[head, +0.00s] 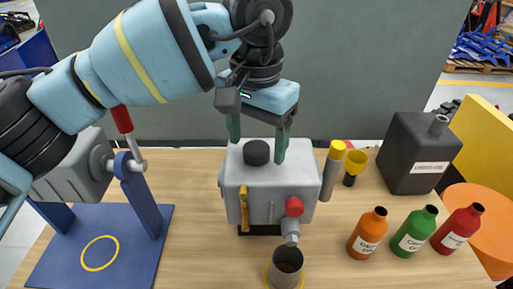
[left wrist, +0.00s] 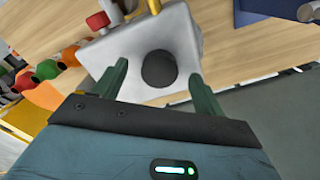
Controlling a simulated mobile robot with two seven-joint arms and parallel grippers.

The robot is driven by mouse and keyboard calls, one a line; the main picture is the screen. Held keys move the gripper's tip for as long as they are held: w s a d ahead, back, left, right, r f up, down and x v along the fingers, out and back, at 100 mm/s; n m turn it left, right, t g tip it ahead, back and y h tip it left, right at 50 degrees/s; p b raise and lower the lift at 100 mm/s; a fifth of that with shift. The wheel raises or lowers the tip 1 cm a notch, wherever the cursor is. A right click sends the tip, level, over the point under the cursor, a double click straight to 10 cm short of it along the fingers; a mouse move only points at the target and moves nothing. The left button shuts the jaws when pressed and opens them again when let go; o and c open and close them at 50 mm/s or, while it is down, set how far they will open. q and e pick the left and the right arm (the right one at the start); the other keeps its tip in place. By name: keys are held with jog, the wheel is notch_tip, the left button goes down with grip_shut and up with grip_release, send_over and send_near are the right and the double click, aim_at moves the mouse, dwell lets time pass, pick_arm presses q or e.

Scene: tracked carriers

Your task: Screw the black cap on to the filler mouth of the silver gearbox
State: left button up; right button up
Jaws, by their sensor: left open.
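The silver gearbox (head: 270,190) stands on the wooden table in the middle of the head view; it also shows in the left wrist view (left wrist: 185,35). The round black cap (head: 256,153) sits on top of the gearbox, and the filler mouth under it is hidden. In the left wrist view the cap (left wrist: 159,69) lies between my fingers. My left gripper (head: 258,146) is open from above, one finger on each side of the cap. Gaps show between the fingers and the cap in the left wrist view. My right gripper is not in view.
A red-handled grey unit on a blue stand (head: 95,250) is at left. Orange (head: 368,235), green (head: 414,232) and red (head: 457,230) bottles and a dark canister (head: 418,155) stand right. A yellow-capped grey cylinder (head: 331,172) is close beside the gearbox.

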pick_arm(q)
jog(key=shift+r, duration=3.9)
